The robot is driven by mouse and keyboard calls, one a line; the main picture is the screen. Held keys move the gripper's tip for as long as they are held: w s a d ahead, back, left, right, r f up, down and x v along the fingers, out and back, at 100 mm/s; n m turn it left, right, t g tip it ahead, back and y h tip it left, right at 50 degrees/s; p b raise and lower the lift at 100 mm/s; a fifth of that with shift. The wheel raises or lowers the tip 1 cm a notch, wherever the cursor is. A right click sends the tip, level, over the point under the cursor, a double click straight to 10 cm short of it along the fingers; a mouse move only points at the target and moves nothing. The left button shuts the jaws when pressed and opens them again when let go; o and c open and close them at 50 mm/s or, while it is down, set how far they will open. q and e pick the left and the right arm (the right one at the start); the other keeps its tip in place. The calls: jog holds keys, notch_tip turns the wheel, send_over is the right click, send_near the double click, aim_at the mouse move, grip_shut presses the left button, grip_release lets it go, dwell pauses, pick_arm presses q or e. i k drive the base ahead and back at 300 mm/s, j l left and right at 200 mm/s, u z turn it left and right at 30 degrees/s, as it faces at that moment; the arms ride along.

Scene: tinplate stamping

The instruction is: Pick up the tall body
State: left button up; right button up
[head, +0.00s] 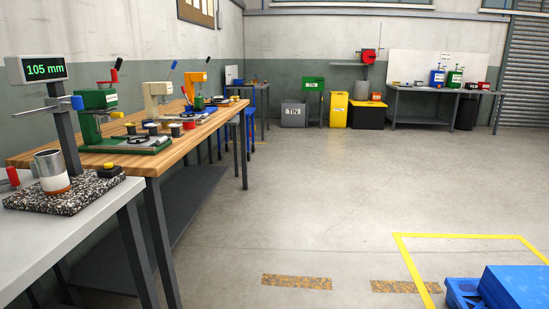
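A tall silver metal cylinder (49,168), which looks like the tall body, stands upright at the left in the head view. It has a pale lower part with an orange-red patch near its foot. It stands on a black-and-white speckled plate (75,197) on the near grey table. A height gauge post rises behind it, with a display (36,69) reading 105 mm and a blue-ended arm (72,103) above the cylinder. Neither of my grippers is in view.
A yellow-black button box (109,171) and a red item (13,177) flank the cylinder. A wooden bench (185,150) with green, cream and orange presses runs behind. Blue containers (515,285) sit inside yellow floor lines at the lower right. The middle floor is clear.

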aim_at(53, 170)
jog(key=u, duration=1.3)
jog(key=i+l+u, duration=0.15)
jog(key=i+l, duration=0.45)
jog(key=l, duration=0.1)
